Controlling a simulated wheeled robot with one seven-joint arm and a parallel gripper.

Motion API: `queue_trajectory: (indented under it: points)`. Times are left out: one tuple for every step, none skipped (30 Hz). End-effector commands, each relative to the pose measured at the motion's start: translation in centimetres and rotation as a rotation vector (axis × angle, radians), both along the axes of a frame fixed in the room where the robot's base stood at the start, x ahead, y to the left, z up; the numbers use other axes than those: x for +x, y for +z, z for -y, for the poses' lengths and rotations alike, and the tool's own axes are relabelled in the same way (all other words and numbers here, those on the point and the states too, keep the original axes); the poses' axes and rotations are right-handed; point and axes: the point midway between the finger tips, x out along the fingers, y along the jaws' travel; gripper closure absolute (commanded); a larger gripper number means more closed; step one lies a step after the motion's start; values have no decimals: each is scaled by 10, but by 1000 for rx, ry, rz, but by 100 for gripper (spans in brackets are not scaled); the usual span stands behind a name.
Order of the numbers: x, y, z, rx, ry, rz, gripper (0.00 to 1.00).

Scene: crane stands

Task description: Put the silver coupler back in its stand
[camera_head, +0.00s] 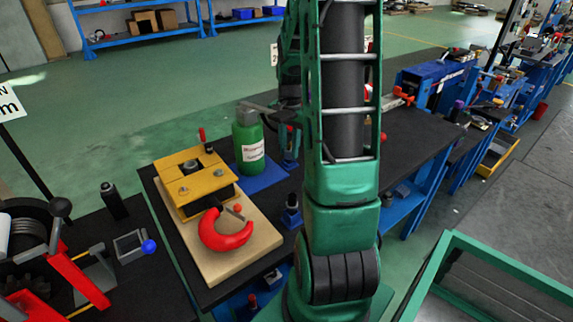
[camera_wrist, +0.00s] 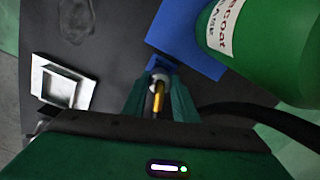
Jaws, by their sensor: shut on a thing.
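My gripper (camera_wrist: 160,92) shows in the wrist view, its green fingers shut on the silver coupler (camera_wrist: 158,82), a small part with a silver end and a brass-coloured shank. A blue stand (camera_wrist: 161,63) shows just beyond the coupler's end. I cannot tell whether the coupler touches it or is above it. In the head view a blue stand (camera_head: 289,160) is beside the green bottle, partly behind my arm. The coupler cannot be made out in the head view.
A green bottle (camera_head: 248,147) stands on a blue mat (camera_head: 262,180) close by; it also shows in the wrist view (camera_wrist: 265,45). A silver square frame (camera_wrist: 62,84) lies left. A yellow fixture (camera_head: 195,180) and a red hook (camera_head: 226,236) sit on a wooden board (camera_head: 255,256).

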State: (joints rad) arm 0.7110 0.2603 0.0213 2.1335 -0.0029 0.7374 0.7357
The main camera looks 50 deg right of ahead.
Motion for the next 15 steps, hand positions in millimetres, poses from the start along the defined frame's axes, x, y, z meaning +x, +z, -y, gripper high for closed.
queue_trajectory:
  points:
    - [0,-2,0,0,0,0,100]
    - [0,-3,0,0,0,0,100]
    - [0,-4,0,0,0,0,100]
    - [0,-5,0,0,0,0,100]
    - [0,-6,0,0,0,0,100]
    - [0,-8,0,0,0,0,100]
    - [0,-9,0,0,0,0,100]
    - [0,-10,0,0,0,0,100]
    - [0,-10,0,0,0,0,70]
    - [0,-10,0,0,0,0,62]
    - [0,-10,0,0,0,0,55]
    - [0,-10,0,0,0,0,52]
    - [0,-10,0,0,0,0,52]
    - [0,-10,0,0,0,0,52]
    - [0,-10,0,0,0,0,52]
